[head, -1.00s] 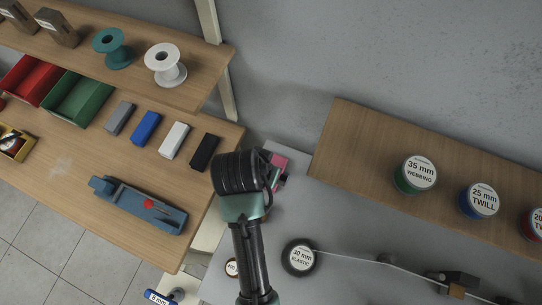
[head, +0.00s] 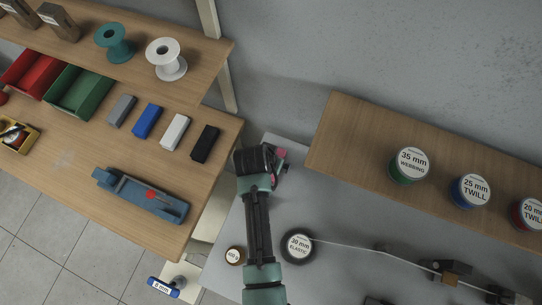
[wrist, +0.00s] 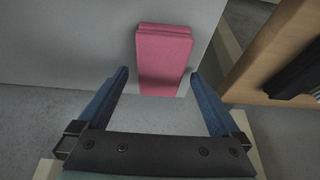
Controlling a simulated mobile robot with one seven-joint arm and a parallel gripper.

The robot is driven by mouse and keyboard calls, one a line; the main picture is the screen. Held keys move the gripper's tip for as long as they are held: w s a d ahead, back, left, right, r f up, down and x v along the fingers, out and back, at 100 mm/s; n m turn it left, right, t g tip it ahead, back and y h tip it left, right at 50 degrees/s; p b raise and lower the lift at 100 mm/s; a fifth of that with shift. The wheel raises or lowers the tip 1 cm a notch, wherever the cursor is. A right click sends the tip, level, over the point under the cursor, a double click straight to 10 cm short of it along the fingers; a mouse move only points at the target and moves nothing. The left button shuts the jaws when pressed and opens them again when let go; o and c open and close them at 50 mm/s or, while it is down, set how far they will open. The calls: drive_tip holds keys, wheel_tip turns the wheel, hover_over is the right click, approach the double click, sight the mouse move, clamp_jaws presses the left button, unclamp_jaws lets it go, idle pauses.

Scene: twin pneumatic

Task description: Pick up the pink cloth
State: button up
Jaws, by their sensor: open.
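The pink cloth (wrist: 163,60) is a folded, flat-looking stack near the edge of the grey bench. In the wrist view it lies ahead of my gripper (wrist: 158,82), roughly centred between the two blue fingers. The fingers are wide apart with nothing held between them. In the head view only a small bit of the pink cloth (head: 281,153) shows beside my gripper (head: 284,165); my arm hides most of it.
A wooden table (head: 70,165) stands left, with a black block (head: 204,144) near its edge and a blue tool (head: 140,195). A gap separates it from the grey bench (head: 330,210). A black elastic roll (head: 298,246) and a raised wooden shelf (head: 350,140) are right.

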drive_tip(key=shift+w+d+f, duration=0.1)
drive_tip(key=shift+w+f, duration=0.1)
drive_tip(key=shift+f, duration=0.25)
drive_tip(key=shift+f, duration=0.2)
drive_tip(key=shift+c, duration=0.2)
drive_tip(key=c, duration=1.4)
drive_tip(key=shift+o, duration=0.2)
drive_tip(key=shift+r, duration=0.1)
wheel_tip(320, 180, up, 10)
drive_tip(key=shift+r+b, duration=0.15)
drive_tip(key=shift+b, duration=0.3)
